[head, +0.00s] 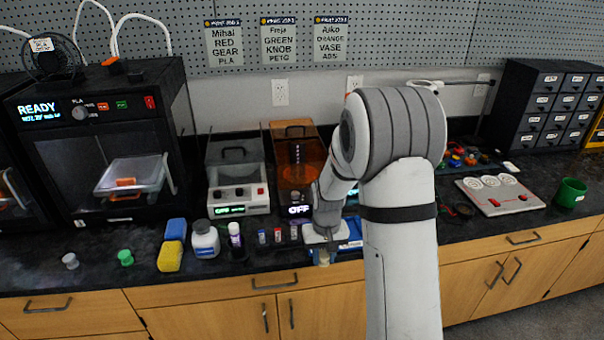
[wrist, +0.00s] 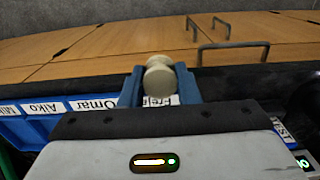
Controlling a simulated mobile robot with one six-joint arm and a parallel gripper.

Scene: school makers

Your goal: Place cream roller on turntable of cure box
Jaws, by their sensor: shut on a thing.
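The cream roller (wrist: 158,82) sits between the two blue fingers of my gripper (wrist: 159,88), which is shut on it. In the head view my gripper (head: 321,250) is near the front edge of the counter, with the cream roller (head: 323,259) small below it. The likely cure box (head: 298,155), with an amber see-through cover and an OFF display, stands behind and left of my gripper. Its cover looks shut.
A grey-lidded machine (head: 238,178) stands left of the amber box. A blue labelled bin (wrist: 38,128) lies beneath my gripper. A printer (head: 105,140) is at left, a green cup (head: 571,192) at right.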

